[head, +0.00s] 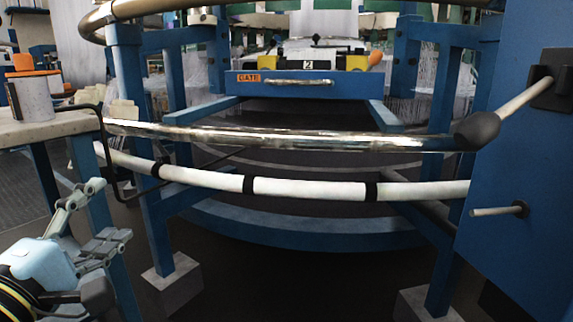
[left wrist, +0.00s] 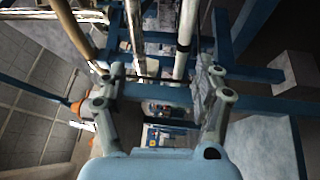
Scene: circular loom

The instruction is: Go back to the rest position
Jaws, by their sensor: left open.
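My left gripper (head: 107,211) is at the lower left of the head view, with its fingers apart and nothing between them. It is in front of the loom's blue legs and to the lower right of a pale side table (head: 50,128). In the left wrist view, the same gripper (left wrist: 166,72) shows two spread fingers with an empty gap. Beyond them are pale rails and blue frame parts of the loom. My right gripper is not in view.
A polished rail (head: 290,137) and a white rail with black bands (head: 310,189) cross the loom's front. A blue drawer marked GATE (head: 285,84) is behind. A blue panel (head: 520,170) with protruding rods stands right. A white container (head: 32,98) stands on the side table.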

